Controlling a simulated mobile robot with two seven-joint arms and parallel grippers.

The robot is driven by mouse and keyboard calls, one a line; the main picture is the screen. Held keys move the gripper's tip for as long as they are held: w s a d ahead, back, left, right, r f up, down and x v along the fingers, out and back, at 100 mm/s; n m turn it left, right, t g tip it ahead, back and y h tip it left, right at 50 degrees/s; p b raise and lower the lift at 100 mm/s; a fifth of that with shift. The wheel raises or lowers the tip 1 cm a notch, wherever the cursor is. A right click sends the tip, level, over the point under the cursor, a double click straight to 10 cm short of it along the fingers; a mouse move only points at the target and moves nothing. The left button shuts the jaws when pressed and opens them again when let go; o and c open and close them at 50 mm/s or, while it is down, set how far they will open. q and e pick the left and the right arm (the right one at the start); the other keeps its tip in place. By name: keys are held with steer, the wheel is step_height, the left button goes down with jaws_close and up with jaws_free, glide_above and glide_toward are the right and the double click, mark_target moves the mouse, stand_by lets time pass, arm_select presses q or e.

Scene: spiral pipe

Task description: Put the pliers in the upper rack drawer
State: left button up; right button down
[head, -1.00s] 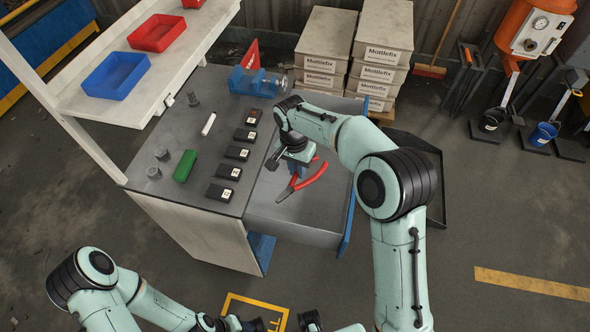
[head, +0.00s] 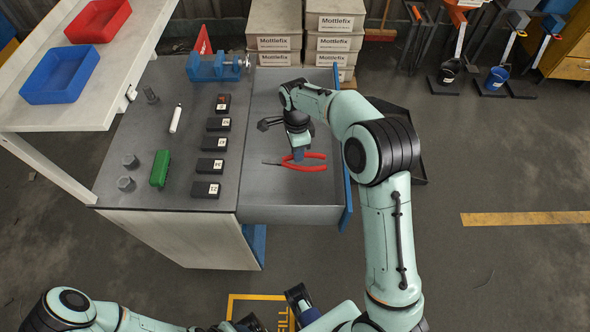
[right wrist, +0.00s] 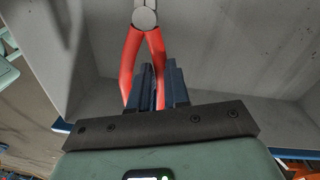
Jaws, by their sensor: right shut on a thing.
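The pliers (head: 312,167) have red handles and a grey head pointing left in the head view. They are within the outline of the open grey drawer (head: 290,196), which has a blue front on its right. My right gripper (head: 298,155) points down and is shut on the pliers. In the right wrist view its dark blue fingers (right wrist: 160,85) are around a red handle, with the pliers' round pivot (right wrist: 144,17) beyond. I cannot tell whether the pliers touch the drawer floor. My left gripper (head: 303,306) is partly in view at the bottom edge; its jaw opening is unclear.
The bench top (head: 130,138) left of the drawer holds several black boxes, a green block (head: 160,169), a white marker and a blue vise (head: 215,68). A shelf with red and blue bins stands at upper left. Mottlefix boxes (head: 335,42) stand behind.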

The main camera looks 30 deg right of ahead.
mark_target(297, 178)
step_height(297, 178, down, 12)
steer(key=shift+f+b, duration=0.1)
steer(key=shift+b, duration=0.3)
steer(key=c, duration=1.1)
jaws_free()
step_height(297, 178, up, 12)
steer(key=w+p, duration=0.1)
steer(key=shift+d, duration=0.15)
